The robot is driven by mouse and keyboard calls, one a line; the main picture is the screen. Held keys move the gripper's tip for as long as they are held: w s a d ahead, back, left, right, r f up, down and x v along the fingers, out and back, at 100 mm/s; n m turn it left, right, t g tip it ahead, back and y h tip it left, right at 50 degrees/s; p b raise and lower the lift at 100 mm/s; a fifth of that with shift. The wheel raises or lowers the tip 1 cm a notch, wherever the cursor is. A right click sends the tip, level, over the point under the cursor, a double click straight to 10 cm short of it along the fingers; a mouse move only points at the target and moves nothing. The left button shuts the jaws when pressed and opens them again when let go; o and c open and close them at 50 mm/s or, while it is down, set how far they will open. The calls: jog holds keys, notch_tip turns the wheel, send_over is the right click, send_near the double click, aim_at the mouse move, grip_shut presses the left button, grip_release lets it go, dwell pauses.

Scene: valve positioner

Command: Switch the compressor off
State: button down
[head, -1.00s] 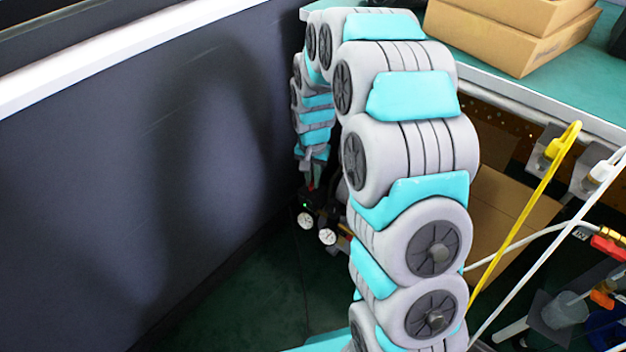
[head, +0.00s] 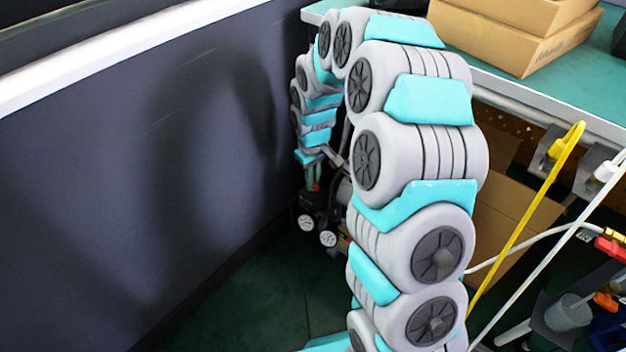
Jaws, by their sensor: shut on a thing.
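The compressor (head: 338,222) stands on the floor in the narrow space between the dark wall panel and the bench. It shows only in part, behind my arm, with two round white gauges (head: 306,222) on its near side. My gripper (head: 313,186) points down at the top of the compressor, small and far off at the end of my arm. A small red part (head: 316,187), like a knob, shows at the fingertips. The gripper is shut on this part, as far as I can see. The exact contact and the switch position are too small to tell.
The dark wall panel (head: 130,190) runs close along the left. The bench (head: 500,82) is at the upper right, with cardboard boxes (head: 510,35) on top. A yellow hose (head: 525,215) and white hoses hang at the right. The dark green floor (head: 250,300) is clear at lower centre.

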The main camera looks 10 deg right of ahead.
jog(key=shift+n, duration=1.3)
jog(key=c, duration=0.9)
grip_release()
jog(key=shift+r, duration=3.95)
